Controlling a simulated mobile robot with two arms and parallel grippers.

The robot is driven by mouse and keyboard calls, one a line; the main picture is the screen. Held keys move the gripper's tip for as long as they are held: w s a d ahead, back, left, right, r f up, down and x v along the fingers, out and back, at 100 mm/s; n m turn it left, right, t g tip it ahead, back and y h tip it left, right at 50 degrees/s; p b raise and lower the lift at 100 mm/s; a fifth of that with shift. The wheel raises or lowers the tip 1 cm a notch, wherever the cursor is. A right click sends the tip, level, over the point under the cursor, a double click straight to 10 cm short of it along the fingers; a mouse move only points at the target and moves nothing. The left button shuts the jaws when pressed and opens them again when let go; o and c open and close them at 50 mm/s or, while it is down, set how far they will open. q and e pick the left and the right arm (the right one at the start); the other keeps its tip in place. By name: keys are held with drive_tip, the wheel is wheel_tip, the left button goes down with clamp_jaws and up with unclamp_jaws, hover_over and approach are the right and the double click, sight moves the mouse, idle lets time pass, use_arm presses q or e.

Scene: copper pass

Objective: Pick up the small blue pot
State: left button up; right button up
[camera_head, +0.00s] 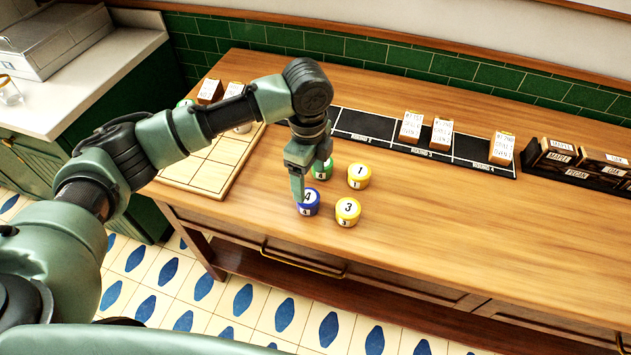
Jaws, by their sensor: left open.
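The small blue pot (309,206) stands upright on the wooden counter, with a white top marked 4. My left gripper (299,190) points down over it from above and behind. One finger comes down at the pot's left side, and the other is hard to make out. The gripper is open. I cannot tell whether a finger touches the pot. A green pot (323,169) stands just behind, partly hidden by the gripper. My right gripper is not in view.
Yellow pots marked 1 (359,176) and 3 (347,211) stand close on the right. A wooden grid board (203,172) lies to the left. A black strip (376,129) with white cards runs behind. The counter's front right is clear.

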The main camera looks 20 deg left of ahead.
sight(307, 196)
use_arm(q)
drive_tip(key=shift+s+f, duration=0.15)
drive_tip(key=shift+f, duration=0.05)
drive_tip(key=shift+s+f+p, duration=0.35)
drive_tip(key=shift+s+f, duration=0.25)
drive_tip(key=shift+s, duration=0.15)
wheel_tip(307, 196, down, 2)
drive_tip(key=shift+a+f+p, duration=0.1)
drive_tip(key=shift+p, duration=0.5)
drive_tip(key=shift+w+f, duration=0.2)
drive_tip(key=shift+f, duration=1.4)
drive_tip(key=c, duration=1.6)
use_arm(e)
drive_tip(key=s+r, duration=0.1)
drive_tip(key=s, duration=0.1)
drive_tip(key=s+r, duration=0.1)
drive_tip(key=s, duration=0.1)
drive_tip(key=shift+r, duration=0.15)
use_arm(q)
drive_tip(key=shift+r, duration=0.1)
